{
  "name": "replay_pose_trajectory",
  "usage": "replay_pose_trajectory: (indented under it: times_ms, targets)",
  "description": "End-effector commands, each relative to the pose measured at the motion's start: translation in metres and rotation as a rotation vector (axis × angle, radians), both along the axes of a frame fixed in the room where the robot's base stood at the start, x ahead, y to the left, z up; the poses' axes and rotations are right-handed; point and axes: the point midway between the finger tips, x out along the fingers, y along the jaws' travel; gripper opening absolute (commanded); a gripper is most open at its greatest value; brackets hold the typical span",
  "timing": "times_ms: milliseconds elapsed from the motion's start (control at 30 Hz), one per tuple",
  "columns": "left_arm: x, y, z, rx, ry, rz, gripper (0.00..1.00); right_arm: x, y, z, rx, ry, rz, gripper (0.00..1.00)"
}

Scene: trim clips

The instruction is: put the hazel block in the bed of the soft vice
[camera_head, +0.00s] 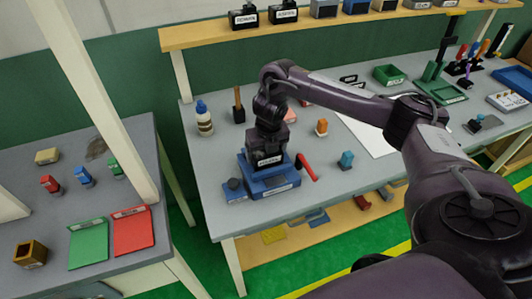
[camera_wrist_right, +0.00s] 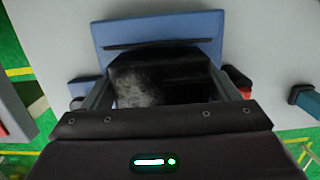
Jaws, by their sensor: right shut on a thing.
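The blue vice (camera_head: 256,186) stands near the front edge of the right-hand table, with a red handle (camera_head: 306,167) at its right. In the right wrist view its blue body (camera_wrist_right: 160,30) lies just beyond the fingers. My right gripper (camera_head: 271,138) points down over the vice and is shut on a dark block with a white label (camera_head: 270,160), which I take as the hazel block. In the wrist view the block (camera_wrist_right: 140,85) is dark with a mottled grey patch between the fingers. Whether it touches the bed is hidden. My left gripper is not in view.
A striped bottle (camera_head: 204,122), an orange piece (camera_head: 321,127) and a blue piece (camera_head: 346,160) stand around the vice. Behind is a raised shelf (camera_head: 215,37) with several labelled blocks. A separate left table holds a green mat (camera_head: 88,244) and a red mat (camera_head: 134,232).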

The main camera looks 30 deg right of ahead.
Motion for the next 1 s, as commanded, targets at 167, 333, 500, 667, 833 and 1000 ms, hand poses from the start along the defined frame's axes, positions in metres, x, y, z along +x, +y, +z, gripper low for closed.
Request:
replay_pose_trajectory:
  times_ms: [167, 333, 500, 667, 833, 1000]
  targets:
    - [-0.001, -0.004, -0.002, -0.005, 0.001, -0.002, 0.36, 0.000, 0.000, -0.002, 0.000, 0.000, 0.000, 0.55]
    - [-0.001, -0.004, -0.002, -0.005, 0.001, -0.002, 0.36, 0.000, 0.000, -0.003, 0.000, 0.001, 0.001, 0.93]
    - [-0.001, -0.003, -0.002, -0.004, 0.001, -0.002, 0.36, 0.000, 0.000, -0.003, 0.000, 0.001, 0.001, 1.00]
    - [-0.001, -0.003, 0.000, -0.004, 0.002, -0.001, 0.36, 0.000, 0.000, 0.000, 0.000, 0.000, 0.001, 1.00]
    - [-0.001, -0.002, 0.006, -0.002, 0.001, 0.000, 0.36, -0.002, 0.000, 0.022, -0.002, -0.004, 0.003, 1.00]
    - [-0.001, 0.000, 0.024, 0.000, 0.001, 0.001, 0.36, -0.007, 0.001, 0.063, -0.003, -0.006, 0.002, 1.00]
